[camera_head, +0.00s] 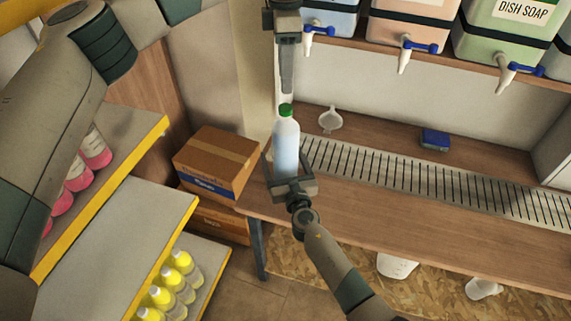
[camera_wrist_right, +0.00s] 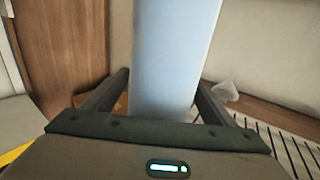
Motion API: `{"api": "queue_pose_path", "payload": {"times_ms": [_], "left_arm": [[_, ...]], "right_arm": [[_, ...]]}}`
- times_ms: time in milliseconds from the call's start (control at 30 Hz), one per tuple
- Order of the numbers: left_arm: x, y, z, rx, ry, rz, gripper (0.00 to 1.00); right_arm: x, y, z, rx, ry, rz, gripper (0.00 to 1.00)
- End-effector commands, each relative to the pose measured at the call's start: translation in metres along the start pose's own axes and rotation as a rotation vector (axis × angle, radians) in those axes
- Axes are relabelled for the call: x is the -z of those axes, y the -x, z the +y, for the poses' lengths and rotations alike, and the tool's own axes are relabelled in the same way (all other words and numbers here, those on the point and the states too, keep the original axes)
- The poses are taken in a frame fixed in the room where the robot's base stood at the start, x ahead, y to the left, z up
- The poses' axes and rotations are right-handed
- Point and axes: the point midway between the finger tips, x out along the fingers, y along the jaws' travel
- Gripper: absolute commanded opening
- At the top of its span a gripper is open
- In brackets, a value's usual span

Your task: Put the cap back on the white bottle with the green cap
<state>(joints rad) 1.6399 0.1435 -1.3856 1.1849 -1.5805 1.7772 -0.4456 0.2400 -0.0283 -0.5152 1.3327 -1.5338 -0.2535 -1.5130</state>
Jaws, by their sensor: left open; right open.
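The white bottle (camera_head: 286,142) stands upright at the left end of the counter, with pale blue contents. Its green cap (camera_head: 286,110) sits on its top; I cannot tell how tightly. My left gripper (camera_head: 286,88) is open, points down from above and is just above the cap, seen edge-on. My right gripper (camera_head: 286,155) is open, with one finger on each side of the bottle's lower body. The bottle's base is hidden.
A drain grate (camera_head: 430,182) runs along the wooden counter (camera_head: 400,218). A white funnel (camera_head: 330,120) and a blue block (camera_head: 435,139) lie behind it. Drums with taps (camera_head: 405,50) line the shelf above. Cardboard boxes (camera_head: 215,160) and shelves of bottles stand left.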

Motion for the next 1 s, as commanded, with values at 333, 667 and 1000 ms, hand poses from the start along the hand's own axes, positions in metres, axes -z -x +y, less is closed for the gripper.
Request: {"api": "queue_pose_path", "payload": {"times_ms": [333,667,1000], "left_arm": [[-0.0001,0.0000,0.0000,0.000,0.000,0.000,0.42],[0.0000,0.0000,0.0000,0.000,0.092,0.000,0.42],[0.0001,0.0000,0.0001,0.000,0.493,0.000,0.42]], "right_arm": [[-0.0001,0.0002,0.0001,0.000,0.000,0.000,0.09],[-0.0001,0.0002,0.0001,0.000,-0.001,0.000,0.00],[0.0000,0.0003,0.0000,0.000,-0.001,0.000,0.00]]}}
